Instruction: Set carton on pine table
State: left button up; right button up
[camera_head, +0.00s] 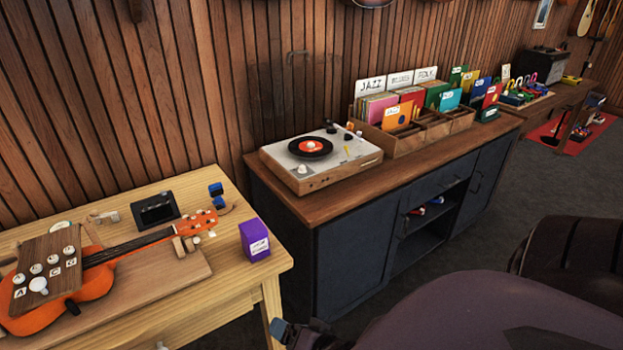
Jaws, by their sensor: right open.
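A purple carton (255,240) with a white label stands upright on the right end of the pine table (228,290). My right gripper (288,333) shows only in part at the bottom edge, in front of the table's right leg. It is open, and nothing shows in it. It is below and apart from the carton. My dark arm hides the lower right of the view. My left gripper is not in view.
An orange ukulele (105,265) lies on a wooden board on the pine table, with small blocks and a black device (155,210) behind. A dark cabinet (355,255) to the right bears a record player (320,157) and record crates (385,142).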

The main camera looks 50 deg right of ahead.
jog(key=s+a+f+n+g, duration=0.1)
jog(key=s+f+n+g, duration=0.1)
jog(key=s+n, duration=0.4)
jog(key=shift+s+a+n, duration=0.15)
jog(key=shift+s+n, duration=0.25)
jog(key=shift+n, duration=2.4)
